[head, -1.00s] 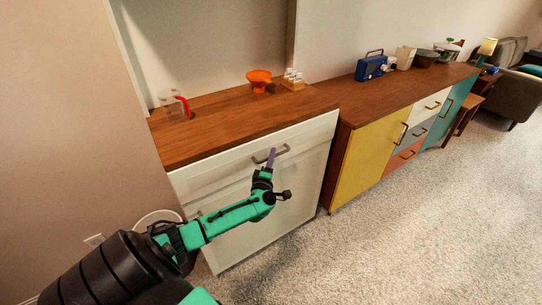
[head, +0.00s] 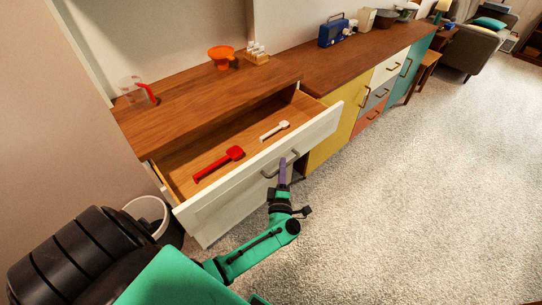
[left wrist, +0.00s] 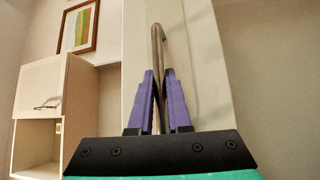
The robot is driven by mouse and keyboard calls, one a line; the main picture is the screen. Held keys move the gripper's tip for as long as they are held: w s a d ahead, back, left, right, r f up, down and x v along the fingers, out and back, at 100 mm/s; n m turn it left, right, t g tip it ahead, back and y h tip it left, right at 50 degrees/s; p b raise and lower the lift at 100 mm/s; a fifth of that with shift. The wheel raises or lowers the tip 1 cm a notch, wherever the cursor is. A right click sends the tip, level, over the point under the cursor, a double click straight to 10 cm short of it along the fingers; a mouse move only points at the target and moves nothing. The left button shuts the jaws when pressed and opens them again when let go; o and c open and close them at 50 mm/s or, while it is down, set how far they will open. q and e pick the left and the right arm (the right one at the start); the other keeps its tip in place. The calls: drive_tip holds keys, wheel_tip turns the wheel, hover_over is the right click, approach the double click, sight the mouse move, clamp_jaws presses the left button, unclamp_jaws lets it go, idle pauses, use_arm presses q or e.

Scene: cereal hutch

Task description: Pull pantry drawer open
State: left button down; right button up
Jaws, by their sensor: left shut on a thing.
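The pantry drawer (head: 255,178) has a white front and a wooden inside, and it stands pulled well out from the white cabinet in the head view. A red scoop (head: 219,164) and a smaller white scoop (head: 274,131) lie inside it. My left gripper (head: 283,166) is at the metal drawer handle (head: 270,175). In the left wrist view the purple fingers (left wrist: 160,105) are shut on the handle (left wrist: 157,50), one on each side of its bar. My right gripper is not in view.
An orange funnel-like bowl (head: 221,56), a clear measuring cup with red handle (head: 137,92) and a small rack (head: 257,54) stand on the wooden counter. A white bin (head: 147,213) stands at the cabinet's left. A yellow-doored sideboard (head: 330,137) adjoins right. Carpet (head: 400,210) is clear.

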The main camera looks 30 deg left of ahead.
use_arm(q)
drive_tip(key=shift+s+d+f, duration=0.1)
drive_tip(key=shift+s+d, duration=0.1)
drive_tip(key=shift+d, duration=0.3)
drive_tip(key=shift+s+d+f, duration=0.1)
drive_tip(key=shift+s+d, duration=0.05)
drive_tip(key=shift+d, duration=0.3)
drive_tip(key=c, duration=1.2)
unclamp_jaws()
drive_tip(key=shift+o, duration=0.2)
drive_tip(key=shift+r, duration=0.1)
drive_tip(key=b+v, duration=0.2)
drive_tip(key=v, duration=1.2)
drive_tip(key=shift+s, duration=0.25)
drive_tip(key=shift+d, duration=0.1)
